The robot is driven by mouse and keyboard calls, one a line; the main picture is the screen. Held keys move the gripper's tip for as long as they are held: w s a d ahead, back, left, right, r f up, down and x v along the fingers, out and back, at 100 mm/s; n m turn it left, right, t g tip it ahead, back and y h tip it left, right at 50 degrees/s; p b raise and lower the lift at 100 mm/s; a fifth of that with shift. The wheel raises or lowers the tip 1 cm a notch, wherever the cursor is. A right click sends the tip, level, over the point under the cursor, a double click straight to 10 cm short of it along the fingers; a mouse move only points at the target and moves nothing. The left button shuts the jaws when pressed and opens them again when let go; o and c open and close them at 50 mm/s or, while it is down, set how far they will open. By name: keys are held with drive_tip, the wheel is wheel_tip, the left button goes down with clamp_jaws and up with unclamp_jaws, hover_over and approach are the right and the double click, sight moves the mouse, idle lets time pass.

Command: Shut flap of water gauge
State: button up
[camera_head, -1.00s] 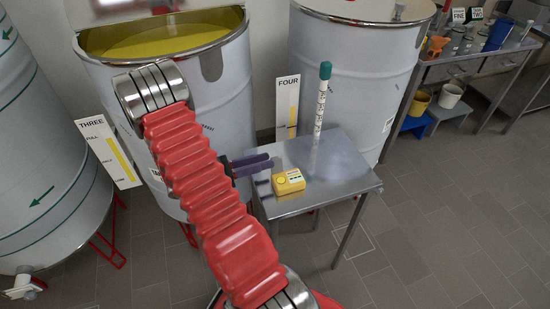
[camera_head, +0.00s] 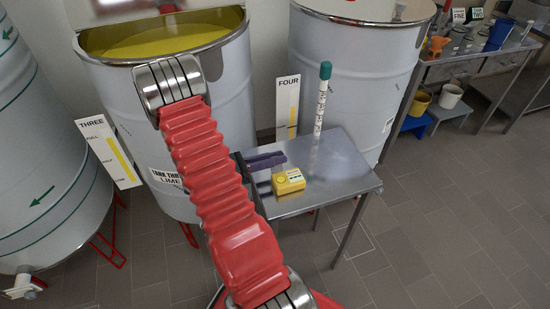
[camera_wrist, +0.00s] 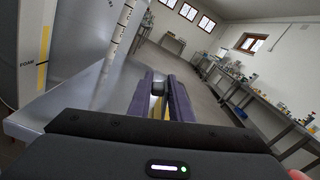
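The yellow water gauge (camera_head: 289,181) sits on the steel table (camera_head: 340,158), with a round button-like spot and a pale label on its top. My gripper (camera_head: 277,160) has dark purple fingers and reaches in from the left, just behind the gauge in the head view. In the wrist view the fingers (camera_wrist: 162,90) are apart. A dark grey rounded piece (camera_wrist: 158,84) and some yellow show in the gap between them. I cannot tell whether the fingers touch that piece. The flap is not clearly seen, and its angle cannot be told.
A tall marked tube with a green cap (camera_head: 325,72) stands upright on the table behind the gauge. Large pale tanks (camera_head: 350,75) stand close behind. A "FOUR" level board (camera_head: 287,105) is beside them.

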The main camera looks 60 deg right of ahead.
sight(282, 183)
clamp_jaws()
drive_tip(key=shift+s+a+m, duration=0.1)
drive_tip(key=shift+m, duration=0.3)
drive_tip(key=m, duration=0.1)
drive_tip(key=s+a+m, duration=0.1)
drive_tip(key=m, duration=0.1)
drive_tip(key=shift+r, duration=0.4)
drive_tip(key=m, duration=0.2)
drive_tip(key=s+a+m, duration=0.1)
drive_tip(key=m, duration=0.2)
drive_tip(key=shift+s+a+m, duration=0.3)
drive_tip(key=m, duration=0.1)
drive_tip(key=s+a+m, duration=0.1)
drive_tip(key=m, duration=0.1)
drive_tip(key=shift+f+m, duration=0.2)
drive_tip(key=shift+m, duration=0.1)
drive_tip(key=shift+s+a+f+m, duration=0.15)
drive_tip(key=shift+s+f+m, duration=0.05)
drive_tip(key=shift+m, duration=0.55)
drive_tip(key=shift+s+a+f+m, duration=0.15)
drive_tip(key=shift+a+f+m, duration=0.05)
drive_tip(key=shift+m, duration=0.5)
drive_tip(key=shift+s+a+f+m, duration=0.15)
drive_tip(key=shift+s+f+m, duration=0.05)
drive_tip(key=shift+m, duration=0.55)
